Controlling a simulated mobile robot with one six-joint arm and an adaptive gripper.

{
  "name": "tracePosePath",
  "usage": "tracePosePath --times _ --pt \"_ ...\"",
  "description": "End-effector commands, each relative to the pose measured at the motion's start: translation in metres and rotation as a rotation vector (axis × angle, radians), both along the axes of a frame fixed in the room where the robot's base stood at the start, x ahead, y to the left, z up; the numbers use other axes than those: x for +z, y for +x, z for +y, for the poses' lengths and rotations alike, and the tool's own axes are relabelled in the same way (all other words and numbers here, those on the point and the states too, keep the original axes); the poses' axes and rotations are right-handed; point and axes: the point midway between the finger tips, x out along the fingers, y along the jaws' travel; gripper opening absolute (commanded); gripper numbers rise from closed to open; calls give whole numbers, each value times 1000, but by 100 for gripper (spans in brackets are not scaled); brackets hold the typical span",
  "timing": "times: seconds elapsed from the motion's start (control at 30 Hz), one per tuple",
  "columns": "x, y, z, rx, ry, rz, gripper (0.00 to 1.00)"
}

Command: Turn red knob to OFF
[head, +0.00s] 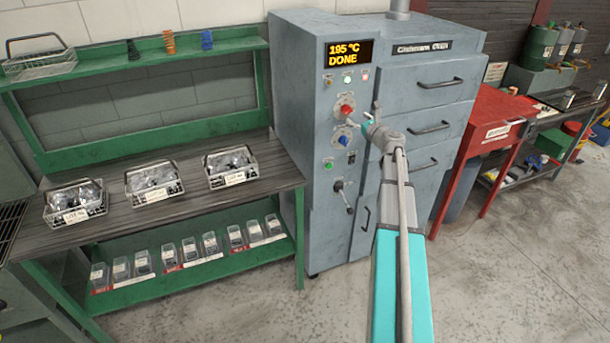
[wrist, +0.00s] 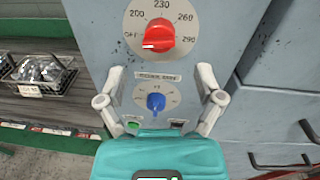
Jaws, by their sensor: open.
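The red knob (head: 346,111) sits on the control strip of the grey oven, below the display. In the wrist view the red knob (wrist: 159,34) is at the top centre of a white dial marked OFF, 200, 230, 260 and 290. A white mark on the knob lies at its lower left, toward OFF. My gripper (wrist: 162,75) is open and empty, its fingers apart below the red knob and on either side of the blue knob (wrist: 155,101). In the head view my gripper (head: 372,122) is in front of the oven's panel, just right of the knobs.
The grey oven (head: 330,230) has a display (head: 349,52) reading "195 °C DONE". Drawers with handles (head: 440,83) are right of the panel. A green workbench (head: 150,220) with wire baskets (head: 232,165) stands left, and a red table (head: 495,125) stands right. Floor in front is clear.

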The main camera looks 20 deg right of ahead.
Motion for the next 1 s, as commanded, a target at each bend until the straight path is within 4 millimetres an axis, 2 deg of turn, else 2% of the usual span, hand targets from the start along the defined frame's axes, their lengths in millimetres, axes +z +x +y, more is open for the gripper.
tracePosePath --times 0.03,0.6,0.7,1.0 --pt "0 -10 1 -1 0 0 86" --pt "0 -89 -4 -1 -1 0 86" --pt "-4 -82 11 33 -54 17 86" --pt "-17 -77 51 121 -203 62 86"
